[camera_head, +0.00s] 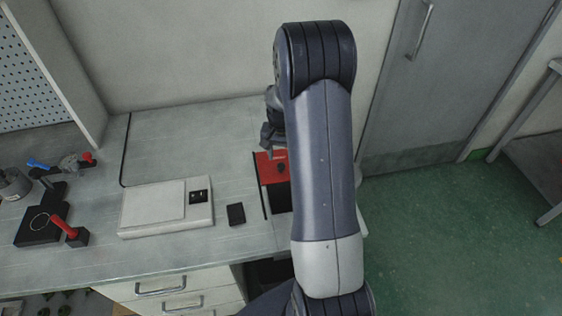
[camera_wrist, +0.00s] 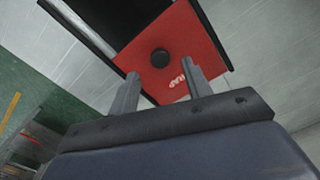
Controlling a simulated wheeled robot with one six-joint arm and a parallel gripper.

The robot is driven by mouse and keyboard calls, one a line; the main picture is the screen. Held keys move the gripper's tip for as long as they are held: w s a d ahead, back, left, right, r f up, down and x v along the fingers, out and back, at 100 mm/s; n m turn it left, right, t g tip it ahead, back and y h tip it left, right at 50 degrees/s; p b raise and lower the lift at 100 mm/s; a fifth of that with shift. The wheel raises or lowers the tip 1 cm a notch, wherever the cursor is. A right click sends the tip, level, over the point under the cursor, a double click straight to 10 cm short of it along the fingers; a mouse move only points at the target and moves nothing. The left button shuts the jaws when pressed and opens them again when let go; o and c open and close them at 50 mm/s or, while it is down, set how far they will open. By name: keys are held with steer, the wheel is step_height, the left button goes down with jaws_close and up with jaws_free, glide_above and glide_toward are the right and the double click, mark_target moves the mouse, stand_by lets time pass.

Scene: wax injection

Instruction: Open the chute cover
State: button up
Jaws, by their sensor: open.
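The chute cover is a red plate (camera_head: 266,163) with a black round knob, near the right end of the workbench. Beside it, a black chute opening (camera_head: 281,196) shows. In the wrist view the red cover (camera_wrist: 200,60) has its black knob (camera_wrist: 160,57) and white lettering on top. My gripper (camera_head: 267,140) is at the far edge of the cover, partly hidden by my arm. In the wrist view my gripper (camera_wrist: 163,77) is open, its two fingers apart over the cover with the knob beyond the gap between them. Nothing is held. I cannot tell whether the fingertips touch the cover.
A white flat device (camera_head: 150,207) and a small black block (camera_head: 236,214) lie left of the chute. A black fixture with a red handle (camera_head: 68,228) stands further left. A wall rises behind the bench, and a grey door (camera_head: 430,80) stands at right.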

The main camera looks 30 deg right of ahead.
mark_target(282, 168)
step_height(282, 168, up, 7)
stand_by(0.3)
steer(key=shift+f, duration=0.2)
step_height(282, 168, down, 10)
steer(key=shift+f+p, duration=0.1)
steer(key=shift+p, duration=0.3)
steer(key=shift+f, duration=0.3)
steer(key=shift+s+a, duration=0.2)
steer(key=shift+s, duration=0.35)
